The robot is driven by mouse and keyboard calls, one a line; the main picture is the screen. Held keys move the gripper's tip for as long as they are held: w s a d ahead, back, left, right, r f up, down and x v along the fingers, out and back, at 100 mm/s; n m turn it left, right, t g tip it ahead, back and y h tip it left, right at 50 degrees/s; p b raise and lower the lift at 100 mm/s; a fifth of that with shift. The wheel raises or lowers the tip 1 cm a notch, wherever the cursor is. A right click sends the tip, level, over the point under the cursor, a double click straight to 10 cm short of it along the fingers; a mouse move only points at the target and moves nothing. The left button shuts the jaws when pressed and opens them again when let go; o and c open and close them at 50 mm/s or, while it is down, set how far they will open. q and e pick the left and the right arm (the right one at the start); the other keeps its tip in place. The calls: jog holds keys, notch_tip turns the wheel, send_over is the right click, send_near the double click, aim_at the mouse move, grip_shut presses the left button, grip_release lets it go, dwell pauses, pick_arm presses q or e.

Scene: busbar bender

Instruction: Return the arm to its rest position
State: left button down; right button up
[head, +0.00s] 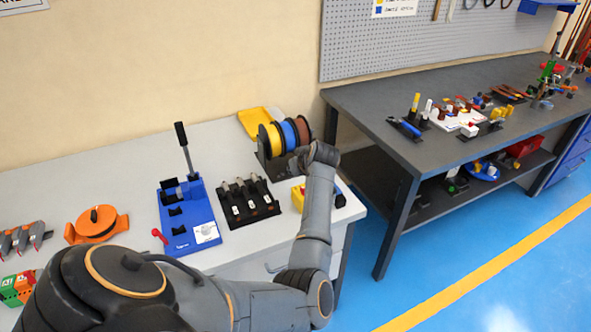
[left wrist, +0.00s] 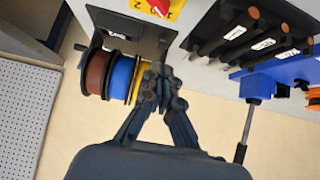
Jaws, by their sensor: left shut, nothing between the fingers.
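My left arm (head: 318,205) reaches from the lower left over the white bench (head: 130,155) toward the wire spools. In the left wrist view my left gripper (left wrist: 163,75) is shut with nothing in it, in front of the yellow spool (left wrist: 142,82); I cannot tell whether it touches. In the head view my wrist hides the gripper's fingers. The blue bender (head: 187,217) with its upright black lever (head: 185,150) stands left of my arm; part of it also shows in the left wrist view (left wrist: 258,86). My right gripper is not in view.
The spool rack holds yellow (head: 270,140), blue (head: 288,134) and brown (head: 303,129) spools. A black holder (head: 248,203) with dark-handled tools stands beside the bender. An orange reel (head: 97,224) lies left. A dark workbench (head: 370,105) stands right, across a gap.

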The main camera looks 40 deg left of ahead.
pick_arm(q)
jog(key=shift+a+f, duration=0.1)
jog(key=shift+a, duration=0.1)
jog(key=shift+d, duration=0.1)
jog(key=shift+s+d, duration=0.1)
jog(key=shift+s, duration=0.15)
jog(key=s+d+f+m, duration=0.1)
jog(key=s+d, duration=0.1)
jog(key=s, duration=0.1)
jog(key=s+d+f+m, duration=0.2)
jog(key=s, duration=0.2)
jog(key=s+d+f+m+t+h, duration=0.1)
jog(key=s+d+f+m, duration=0.1)
jog(key=s, duration=0.2)
jog(key=s+d+f+m+g+h, duration=0.1)
jog(key=s+d+m+h, duration=0.35)
jog(key=s+d, duration=0.7)
jog(key=s+d+f+m+h, duration=0.25)
jog(key=s+d+m, duration=0.35)
jog(key=s+d, duration=0.6)
notch_tip(320, 180, down, 26)
jog(key=d+g, duration=0.1)
jog(key=s+a+f+g, duration=0.1)
jog(key=s+a+f, duration=0.2)
jog(key=s+f, duration=1.2)
jog(key=shift+s+f+g, duration=0.3)
jog(key=shift+s, duration=0.5)
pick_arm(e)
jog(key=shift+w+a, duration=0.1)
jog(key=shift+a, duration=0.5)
